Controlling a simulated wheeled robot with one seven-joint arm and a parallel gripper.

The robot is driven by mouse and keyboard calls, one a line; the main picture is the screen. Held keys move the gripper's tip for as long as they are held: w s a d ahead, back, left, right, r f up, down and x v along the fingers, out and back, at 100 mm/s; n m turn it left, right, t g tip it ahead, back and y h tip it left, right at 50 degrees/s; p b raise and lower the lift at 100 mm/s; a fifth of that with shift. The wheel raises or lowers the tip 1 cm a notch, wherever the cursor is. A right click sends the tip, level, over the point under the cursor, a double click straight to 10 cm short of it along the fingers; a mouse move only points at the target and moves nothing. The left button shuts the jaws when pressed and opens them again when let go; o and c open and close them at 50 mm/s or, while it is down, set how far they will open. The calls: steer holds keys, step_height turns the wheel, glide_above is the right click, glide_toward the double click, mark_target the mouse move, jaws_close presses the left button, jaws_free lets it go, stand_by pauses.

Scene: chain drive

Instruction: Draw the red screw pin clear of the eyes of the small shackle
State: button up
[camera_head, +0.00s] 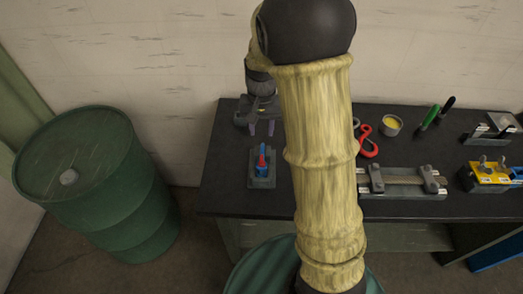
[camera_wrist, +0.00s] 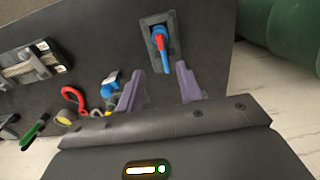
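The small blue shackle (camera_head: 262,170) sits on a grey base plate (camera_head: 262,182) near the left end of the dark bench. The red screw pin (camera_head: 262,151) shows at the shackle; whether it is fully seated in the eyes is too small to tell. In the wrist view the shackle (camera_wrist: 158,31) and red pin (camera_wrist: 161,43) lie beyond my fingertips. My gripper (camera_head: 261,128) is behind the shackle in the head view, apart from it. Its two purple fingers also show in the wrist view (camera_wrist: 160,88), spread wide with nothing between them.
A red hook (camera_head: 367,142), a cup with yellow contents (camera_head: 390,125), a green-handled tool (camera_head: 430,117) and a clamped chain fixture (camera_head: 400,182) stand to the right. A yellow block (camera_head: 490,172) is farther right. A green drum (camera_head: 100,180) stands left of the bench (camera_head: 225,190). My arm hides the bench's middle.

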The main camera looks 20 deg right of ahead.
mark_target(262, 157)
step_height(262, 157, down, 14)
steer(key=p, duration=0.2)
steer(key=shift+f+p, duration=0.25)
steer(key=shift+p, duration=0.05)
jaws_close()
